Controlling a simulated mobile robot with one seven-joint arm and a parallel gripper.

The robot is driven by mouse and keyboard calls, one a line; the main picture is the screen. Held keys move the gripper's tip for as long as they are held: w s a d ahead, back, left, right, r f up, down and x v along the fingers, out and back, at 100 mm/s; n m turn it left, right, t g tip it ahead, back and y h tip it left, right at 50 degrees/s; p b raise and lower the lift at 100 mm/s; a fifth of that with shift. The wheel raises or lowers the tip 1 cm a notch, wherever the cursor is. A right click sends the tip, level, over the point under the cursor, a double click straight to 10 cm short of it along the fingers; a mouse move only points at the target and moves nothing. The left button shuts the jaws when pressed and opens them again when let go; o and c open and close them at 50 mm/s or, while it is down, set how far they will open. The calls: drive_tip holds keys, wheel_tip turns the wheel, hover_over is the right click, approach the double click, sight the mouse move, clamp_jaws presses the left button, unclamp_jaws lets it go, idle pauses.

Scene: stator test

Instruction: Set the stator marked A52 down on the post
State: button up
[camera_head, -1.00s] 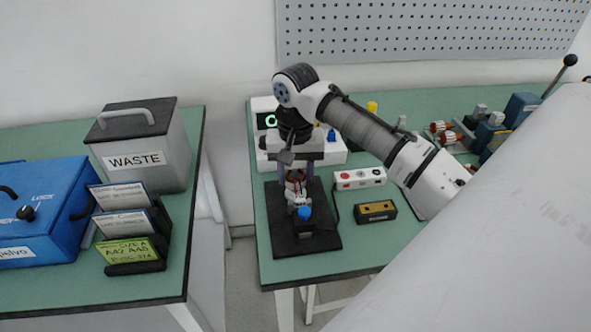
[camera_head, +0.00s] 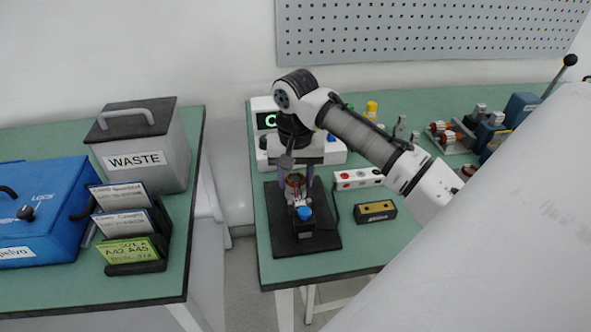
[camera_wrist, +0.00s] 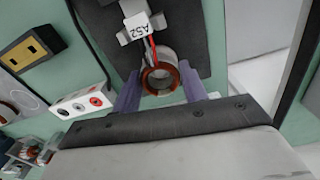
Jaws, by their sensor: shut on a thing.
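The stator (camera_wrist: 160,77) is a grey ring with copper windings inside and red leads running to a white tag (camera_wrist: 140,27) that reads A52. My gripper (camera_wrist: 161,90) is shut on it, one purple finger on each side. In the head view my gripper (camera_head: 297,178) holds the stator (camera_head: 295,187) upright over the black base plate (camera_head: 276,236), behind the blue-knobbed fixture (camera_head: 304,214). The post is hidden behind or under the stator, so I cannot tell whether the stator is around it or above it.
A white instrument (camera_head: 332,153) with a green display stands behind the plate. A white box with coloured sockets (camera_head: 352,178) and a black-and-yellow block (camera_head: 375,211) are to the right. The waste bin (camera_head: 143,150) and blue case (camera_head: 45,215) stand on the separate left table.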

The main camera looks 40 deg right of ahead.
drive_tip(key=o, duration=1.1)
drive_tip(key=shift+r, duration=0.1)
wheel_tip(320, 180, up, 14)
drive_tip(key=shift+f, duration=0.15)
